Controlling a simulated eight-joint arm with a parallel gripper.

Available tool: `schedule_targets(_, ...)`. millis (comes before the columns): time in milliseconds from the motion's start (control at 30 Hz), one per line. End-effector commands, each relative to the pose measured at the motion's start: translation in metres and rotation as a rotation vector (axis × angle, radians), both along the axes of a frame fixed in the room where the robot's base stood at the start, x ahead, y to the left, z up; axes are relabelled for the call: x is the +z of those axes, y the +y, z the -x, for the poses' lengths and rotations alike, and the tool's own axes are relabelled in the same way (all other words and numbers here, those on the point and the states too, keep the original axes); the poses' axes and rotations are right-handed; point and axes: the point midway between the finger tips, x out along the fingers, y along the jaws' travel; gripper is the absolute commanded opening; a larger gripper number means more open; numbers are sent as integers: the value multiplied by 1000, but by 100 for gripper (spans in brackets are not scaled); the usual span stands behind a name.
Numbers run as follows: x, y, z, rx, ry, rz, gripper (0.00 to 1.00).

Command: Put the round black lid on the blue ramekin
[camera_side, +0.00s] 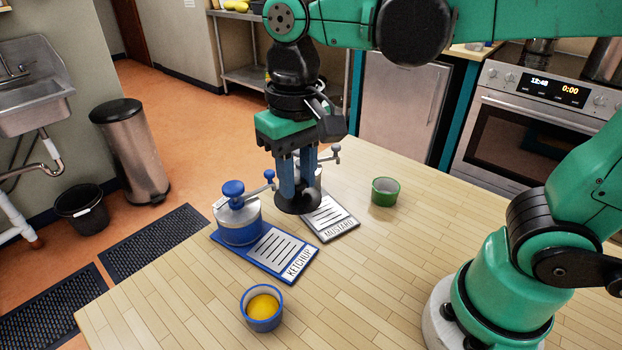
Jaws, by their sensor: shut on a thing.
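The blue ramekin (262,315) stands upright near the front edge of the wooden table, with something yellow inside. Nothing covers its top. My gripper (297,188) points down over the middle of the table, behind and slightly right of the ramekin in the picture. Its blue fingers are shut on the round black lid (298,204). The lid looks tilted, with its face turned towards the camera, and is apart from the ramekin. It overlaps the mustard card in the picture; I cannot tell its exact height.
A blue-topped metal pot (238,222) with a crank stands on the blue ketchup card (275,256), close left of my gripper. The mustard card (333,219) has a similar pot, mostly hidden behind my gripper. A green ramekin (385,193) stands to the right. The table's (370,270) front middle is clear.

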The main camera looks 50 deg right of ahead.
Motion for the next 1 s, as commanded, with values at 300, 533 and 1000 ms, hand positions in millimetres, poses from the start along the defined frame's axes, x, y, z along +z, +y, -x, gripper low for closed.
schedule_targets(300,-51,79,5,189,0,-3,0)
schedule_targets(533,-68,85,7,201,0,-4,0)
schedule_targets(1000,-109,84,7,199,0,-4,0)
